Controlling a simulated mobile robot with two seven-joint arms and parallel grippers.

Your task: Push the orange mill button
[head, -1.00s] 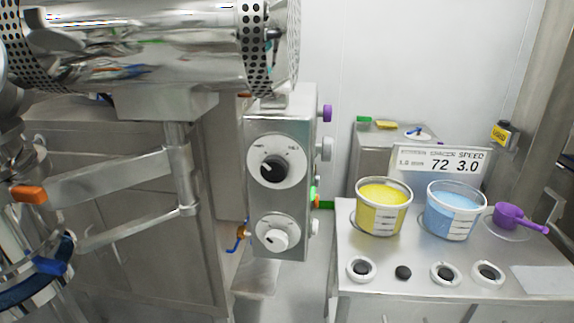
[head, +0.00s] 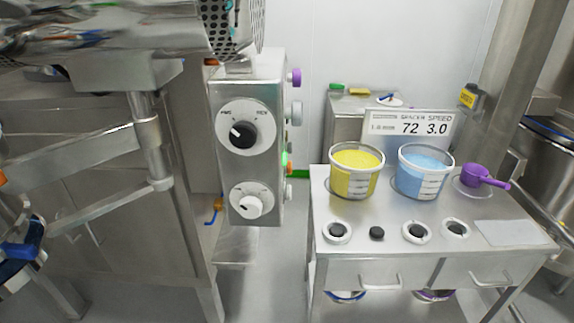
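A steel control box (head: 250,150) stands left of the middle, with two dials on its front face. On its right side, seen nearly edge-on, are several coloured buttons or knobs. A small orange button (head: 287,170) shows there, just below a green one (head: 285,157); both are partly hidden by the angle. A purple knob (head: 294,76) is near the top and a grey one (head: 296,113) below it. Neither of my grippers is in the picture.
A steel cart (head: 370,222) at right holds a yellow tub (head: 356,172), a blue tub (head: 423,171) and a purple scoop (head: 484,177). A floor gap lies between box and cart. Large steel machinery fills the left.

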